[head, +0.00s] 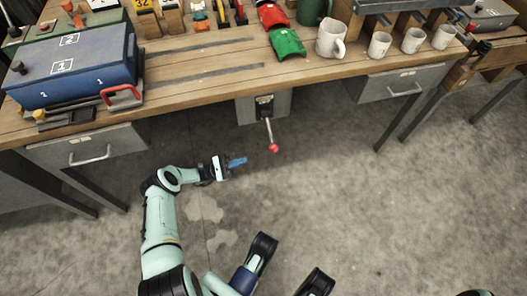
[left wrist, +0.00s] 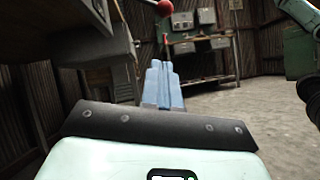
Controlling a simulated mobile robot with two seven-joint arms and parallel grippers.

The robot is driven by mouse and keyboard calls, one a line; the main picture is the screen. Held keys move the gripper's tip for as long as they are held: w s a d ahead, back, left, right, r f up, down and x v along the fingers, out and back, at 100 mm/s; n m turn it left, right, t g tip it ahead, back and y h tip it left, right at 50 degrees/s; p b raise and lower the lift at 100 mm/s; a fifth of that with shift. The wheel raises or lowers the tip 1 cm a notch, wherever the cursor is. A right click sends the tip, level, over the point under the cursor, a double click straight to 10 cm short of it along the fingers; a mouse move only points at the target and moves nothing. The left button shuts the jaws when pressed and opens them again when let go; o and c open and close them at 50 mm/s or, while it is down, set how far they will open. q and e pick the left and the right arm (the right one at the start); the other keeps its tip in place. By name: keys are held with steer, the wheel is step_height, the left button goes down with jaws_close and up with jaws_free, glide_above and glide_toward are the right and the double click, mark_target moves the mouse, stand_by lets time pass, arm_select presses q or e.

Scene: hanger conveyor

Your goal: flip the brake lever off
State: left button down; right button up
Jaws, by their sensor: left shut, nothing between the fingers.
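The brake lever (head: 270,134) hangs from a grey box (head: 263,105) under the front edge of the workbench. Its rod points down and ends in a red ball knob. In the left wrist view the red knob (left wrist: 165,8) shows at the top, just above and beyond my fingertips. My left gripper (head: 238,162) has blue fingers, shut and empty, a little left of the knob and apart from it. The fingers also show in the left wrist view (left wrist: 160,85). My right gripper cannot be made out in the head view.
The wooden workbench (head: 200,85) carries a blue box (head: 72,67), red and green parts (head: 287,43) and several white mugs (head: 331,39). Drawers (head: 88,151) and metal legs stand below its front edge. The concrete floor (head: 330,190) around the lever is clear.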

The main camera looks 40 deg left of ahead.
mark_target(270, 134)
arm_select(q)
steer(key=s+r+x, duration=0.1)
steer(key=r+x, duration=0.1)
steer(key=x, duration=0.9)
steer(key=shift+s+r, duration=0.15)
steer(key=shift+r, duration=0.2)
